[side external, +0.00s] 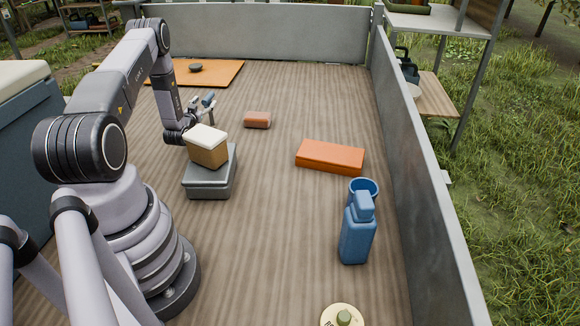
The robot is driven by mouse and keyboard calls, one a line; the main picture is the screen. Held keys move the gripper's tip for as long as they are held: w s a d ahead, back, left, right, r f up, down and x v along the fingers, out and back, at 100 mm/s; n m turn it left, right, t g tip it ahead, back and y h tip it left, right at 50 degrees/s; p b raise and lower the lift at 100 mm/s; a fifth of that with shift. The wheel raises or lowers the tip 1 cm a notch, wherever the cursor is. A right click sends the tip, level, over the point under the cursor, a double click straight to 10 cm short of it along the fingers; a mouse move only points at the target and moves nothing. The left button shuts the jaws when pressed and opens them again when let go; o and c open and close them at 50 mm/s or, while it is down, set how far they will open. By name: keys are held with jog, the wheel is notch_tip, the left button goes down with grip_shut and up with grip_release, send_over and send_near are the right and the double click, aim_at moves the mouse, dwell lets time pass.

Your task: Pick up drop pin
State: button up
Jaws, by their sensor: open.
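My gripper (207,106) is at the end of the arm, left of the middle of the deck, behind the cream-topped brown box. It is open, with its fingers pointing toward the back right. A small blue piece shows at the fingertips; I cannot tell whether it is part of the gripper or a separate thing. I cannot pick out a drop pin with certainty in this view. A small reddish-brown block (257,120) lies on the deck to the right of the gripper, apart from it.
The brown box (208,151) sits on a grey case (211,186). An orange board (222,75) with a dark disc (196,68) lies behind. An orange box (330,158), blue cup (364,186), blue jug (356,241) and cream disc (335,311) stand right. Grey walls (408,180) edge the deck.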

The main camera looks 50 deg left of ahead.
aim_at(209, 98)
jog(key=shift+x, duration=1.95)
grip_shut()
